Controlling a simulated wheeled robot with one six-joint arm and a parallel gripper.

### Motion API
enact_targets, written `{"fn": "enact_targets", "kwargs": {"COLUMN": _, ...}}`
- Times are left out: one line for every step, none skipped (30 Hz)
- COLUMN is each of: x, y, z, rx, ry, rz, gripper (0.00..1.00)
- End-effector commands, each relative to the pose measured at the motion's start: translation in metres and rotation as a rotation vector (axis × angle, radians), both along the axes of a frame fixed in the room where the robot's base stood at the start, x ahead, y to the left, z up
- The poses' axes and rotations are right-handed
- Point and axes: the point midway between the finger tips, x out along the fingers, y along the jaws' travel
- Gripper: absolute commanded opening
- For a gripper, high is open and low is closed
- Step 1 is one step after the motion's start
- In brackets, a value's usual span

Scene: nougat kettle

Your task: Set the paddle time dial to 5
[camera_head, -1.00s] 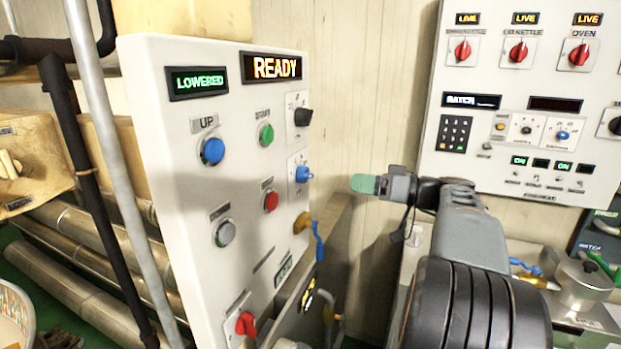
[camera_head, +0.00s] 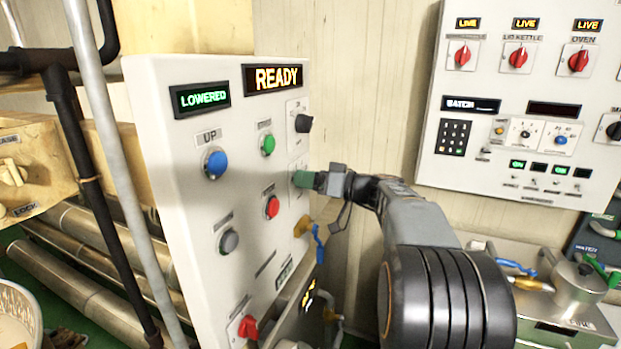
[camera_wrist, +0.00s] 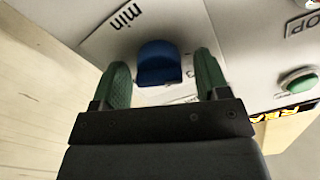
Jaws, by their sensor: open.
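The blue dial knob (camera_wrist: 159,63) shows in the wrist view on a white plate (camera_wrist: 108,40) marked "min". My gripper (camera_wrist: 164,82) is open, with one green finger on each side of the knob. Whether the fingers touch it I cannot tell. In the head view my gripper (camera_head: 303,179) is at the right part of the control panel (camera_head: 165,130), and it hides the blue knob there. Most of the dial's numbers are hidden or too small to read.
Red (camera_head: 272,207), green (camera_head: 268,144) and blue (camera_head: 215,163) buttons are to the left. A second panel (camera_head: 590,95) stands at the right.

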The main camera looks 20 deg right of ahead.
Motion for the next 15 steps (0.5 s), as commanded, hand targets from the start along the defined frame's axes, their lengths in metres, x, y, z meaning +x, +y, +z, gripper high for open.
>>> {"fn": "enact_targets", "kwargs": {"x": 0.0005, "y": 0.0003, "z": 0.0, "rx": 0.0, "ry": 0.0, "rz": 0.0, "gripper": 0.69}}
{"fn": "enact_targets", "kwargs": {"x": 0.0005, "y": 0.0003, "z": 0.0, "rx": 0.0, "ry": 0.0, "rz": 0.0, "gripper": 0.69}}
{"fn": "enact_targets", "kwargs": {"x": 0.0005, "y": 0.0003, "z": -0.0002, "rx": 0.0, "ry": 0.0, "rz": 0.0, "gripper": 0.69}}
{"fn": "enact_targets", "kwargs": {"x": 0.0005, "y": 0.0003, "z": -0.0002, "rx": 0.0, "ry": 0.0, "rz": 0.0, "gripper": 0.69}}
{"fn": "enact_targets", "kwargs": {"x": 0.0005, "y": 0.0002, "z": -0.0002, "rx": 0.0, "ry": 0.0, "rz": 0.0, "gripper": 0.69}}
{"fn": "enact_targets", "kwargs": {"x": 0.0005, "y": 0.0002, "z": -0.0002, "rx": 0.0, "ry": 0.0, "rz": 0.0, "gripper": 0.69}}
{"fn": "enact_targets", "kwargs": {"x": 0.0005, "y": 0.0002, "z": -0.0002, "rx": 0.0, "ry": 0.0, "rz": 0.0, "gripper": 0.69}}
{"fn": "enact_targets", "kwargs": {"x": 0.0004, "y": 0.0002, "z": -0.0002, "rx": 0.0, "ry": 0.0, "rz": -0.001, "gripper": 0.67}}
{"fn": "enact_targets", "kwargs": {"x": 0.0004, "y": 0.0002, "z": -0.0002, "rx": 0.0, "ry": 0.0, "rz": 0.0, "gripper": 0.63}}
{"fn": "enact_targets", "kwargs": {"x": 0.0004, "y": 0.0002, "z": -0.0002, "rx": 0.0, "ry": 0.0, "rz": -0.001, "gripper": 0.6}}
{"fn": "enact_targets", "kwargs": {"x": 0.0004, "y": 0.0, "z": -0.0002, "rx": 0.0, "ry": 0.0, "rz": -0.001, "gripper": 0.57}}
{"fn": "enact_targets", "kwargs": {"x": 0.0004, "y": 0.0, "z": -0.0002, "rx": 0.0, "ry": 0.0, "rz": -0.001, "gripper": 0.53}}
{"fn": "enact_targets", "kwargs": {"x": 0.0003, "y": 0.0001, "z": -0.0002, "rx": 0.0, "ry": 0.0, "rz": -0.001, "gripper": 0.5}}
{"fn": "enact_targets", "kwargs": {"x": 0.0004, "y": 0.0, "z": -0.0002, "rx": 0.0, "ry": 0.0, "rz": -0.001, "gripper": 0.47}}
{"fn": "enact_targets", "kwargs": {"x": 0.0004, "y": 0.0, "z": -0.0002, "rx": 0.0, "ry": 0.0, "rz": -0.001, "gripper": 0.44}}
